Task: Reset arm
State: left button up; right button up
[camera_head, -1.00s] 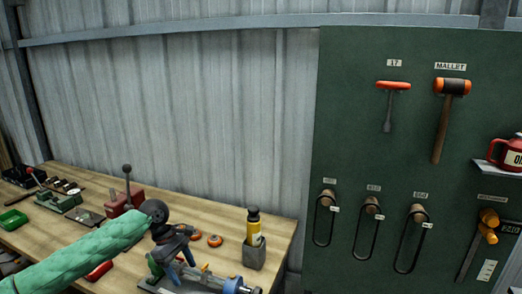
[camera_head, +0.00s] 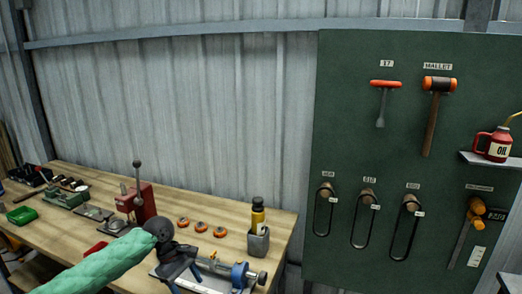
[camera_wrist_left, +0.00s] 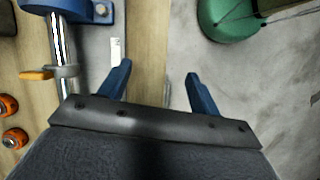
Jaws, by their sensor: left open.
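My left arm, in a green sleeve, comes in from the lower left in the head view, ending in a dark wrist and my left gripper (camera_head: 180,277) over the workbench (camera_head: 120,180). In the left wrist view my left gripper (camera_wrist_left: 157,90) shows two blue fingers spread wide apart with nothing between them. The bench edge and the grey floor lie below the fingers. My right gripper is in neither view.
A blue-ended shaft fixture (camera_head: 238,272) lies close to my left gripper. Orange rings (camera_head: 201,227), a yellow bottle (camera_head: 258,213) in a grey holder and a red lever press (camera_head: 138,200) stand behind. A green tool board (camera_head: 400,150) carries a mallet (camera_head: 433,110).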

pick_arm(q)
jog(key=s+d+f+m+t, duration=0.2)
jog(key=s+d+f+m, duration=0.35)
jog(key=s, duration=0.25)
jog(key=s+d+f+m+t, duration=0.1)
jog(key=s+d+f+m, duration=0.45)
jog(key=s, duration=0.25)
jog(key=s+a+f+m+t+y, duration=0.1)
jog(key=s+a+f+m+y, duration=0.1)
jog(key=s+a, duration=0.5)
jog(key=s+a+f+m+t+y, duration=0.15)
jog(key=s+a, duration=0.25)
jog(key=s, duration=0.8)
notch_tip(320, 180, down, 23)
jog(key=w+d+g+b, duration=0.1)
jog(key=w+d, duration=0.1)
jog(key=w, duration=0.1)
jog(key=s+f+b, duration=0.1)
jog(key=s+f, duration=0.3)
jog(key=f, duration=1)
jog(key=s+f+g, duration=0.1)
jog(key=s+f, duration=0.4)
jog(key=f, duration=0.9)
jog(key=shift+b, duration=0.4)
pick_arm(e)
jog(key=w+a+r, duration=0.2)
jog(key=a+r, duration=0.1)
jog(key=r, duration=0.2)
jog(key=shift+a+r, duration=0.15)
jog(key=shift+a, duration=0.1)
